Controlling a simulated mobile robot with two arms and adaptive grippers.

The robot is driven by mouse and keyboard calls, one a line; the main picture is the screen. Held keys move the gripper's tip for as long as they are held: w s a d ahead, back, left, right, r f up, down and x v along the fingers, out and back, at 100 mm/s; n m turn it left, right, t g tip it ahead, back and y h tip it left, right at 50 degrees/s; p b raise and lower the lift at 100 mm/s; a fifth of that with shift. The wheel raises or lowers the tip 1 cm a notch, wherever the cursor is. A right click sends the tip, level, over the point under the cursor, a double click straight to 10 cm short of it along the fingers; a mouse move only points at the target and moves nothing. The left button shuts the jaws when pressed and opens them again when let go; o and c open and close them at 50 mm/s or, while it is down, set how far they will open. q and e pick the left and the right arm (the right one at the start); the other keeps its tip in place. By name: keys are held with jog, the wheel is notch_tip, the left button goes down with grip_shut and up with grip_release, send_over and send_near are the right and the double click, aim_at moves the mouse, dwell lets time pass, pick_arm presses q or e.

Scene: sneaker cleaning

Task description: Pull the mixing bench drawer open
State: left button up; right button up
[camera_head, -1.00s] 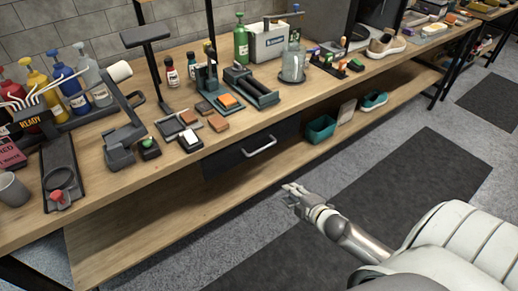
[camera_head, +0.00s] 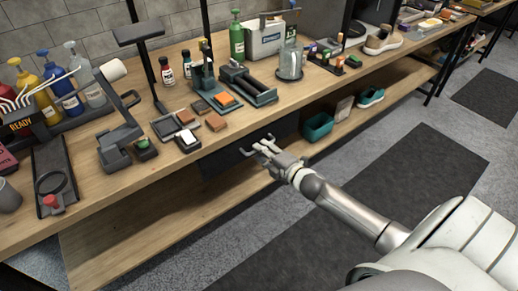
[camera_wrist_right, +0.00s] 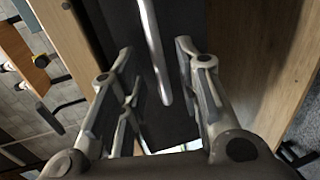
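The mixing bench (camera_head: 130,190) is a long wooden table with a lower shelf. Its dark drawer (camera_head: 222,163) hangs under the tabletop and looks shut. My right gripper (camera_head: 258,147) is in front of the drawer and hides most of the handle in the head view. In the right wrist view, the silver bar handle (camera_wrist_right: 155,55) runs between the two open fingers of my right gripper (camera_wrist_right: 158,85), with gaps on both sides. The dark drawer front (camera_wrist_right: 125,35) lies behind it. My left gripper is not in view.
Bottles (camera_head: 65,95), brushes, blocks and a glass jar (camera_head: 290,64) stand on the tabletop above. A teal bin (camera_head: 317,127) and a teal shoe (camera_head: 369,97) are on the lower shelf, right of the drawer. The floor with a dark mat (camera_head: 425,165) is clear.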

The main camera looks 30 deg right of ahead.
jog(key=shift+x, duration=1.4)
jog(key=shift+c, duration=0.5)
grip_shut()
